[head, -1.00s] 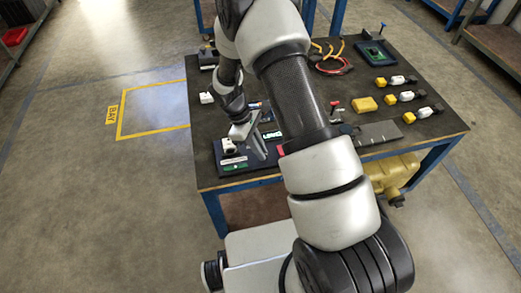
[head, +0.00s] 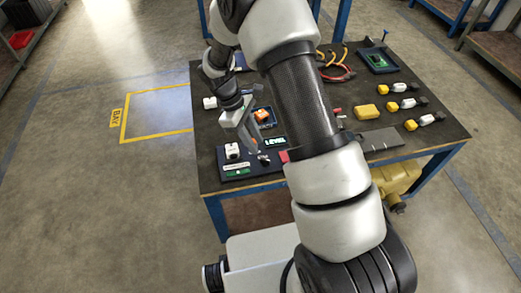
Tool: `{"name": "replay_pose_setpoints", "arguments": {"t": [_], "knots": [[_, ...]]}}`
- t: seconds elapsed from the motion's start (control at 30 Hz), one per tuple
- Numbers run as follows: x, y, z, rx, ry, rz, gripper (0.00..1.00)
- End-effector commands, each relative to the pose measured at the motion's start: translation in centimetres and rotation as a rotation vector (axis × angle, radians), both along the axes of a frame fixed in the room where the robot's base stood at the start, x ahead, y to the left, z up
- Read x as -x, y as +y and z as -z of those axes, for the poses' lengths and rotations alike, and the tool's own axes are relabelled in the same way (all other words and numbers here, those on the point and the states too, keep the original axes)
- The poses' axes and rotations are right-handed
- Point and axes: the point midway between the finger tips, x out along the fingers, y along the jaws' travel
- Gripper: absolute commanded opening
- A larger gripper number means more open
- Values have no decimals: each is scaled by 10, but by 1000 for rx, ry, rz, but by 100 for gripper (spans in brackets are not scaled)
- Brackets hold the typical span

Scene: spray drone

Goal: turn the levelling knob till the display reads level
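A dark blue panel (head: 228,182) lies at the table's front left edge. Its small display (head: 274,142) glows green and reads LEVEL. A small dark knob (head: 264,159) shows on the panel just below the display. My gripper (head: 254,150) points down beside the knob, above and to its left in the picture. The grey fingers look clear of the knob, but depth is hard to judge. They overlap in this view, so their opening does not show. A white block (head: 232,151) stands on the panel's left part.
An orange item (head: 262,115) sits in a blue holder behind my gripper. A red block (head: 284,156) is right of the knob. My arm hides the table's middle. Yellow-and-white connectors (head: 402,104), a yellow block (head: 367,111) and a grey plate (head: 381,137) lie to the right.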

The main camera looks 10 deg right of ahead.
Motion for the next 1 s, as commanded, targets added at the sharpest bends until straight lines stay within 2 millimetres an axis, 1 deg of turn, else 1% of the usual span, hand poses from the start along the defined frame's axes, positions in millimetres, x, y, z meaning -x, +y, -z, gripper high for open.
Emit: {"name": "replay_pose_setpoints", "arguments": {"t": [0.03,0.2,0.3,0.4,0.5,0.6,1.0], "knots": [[-4,5,-15,-1,-4,-1,28],[-12,18,-51,-1,-3,0,28],[-15,23,-68,-1,-3,-1,28],[-18,28,-79,-1,-1,0,28],[-19,31,-87,-2,-1,0,28],[-20,32,-89,0,1,0,28],[-20,31,-89,0,1,0,28]]}}
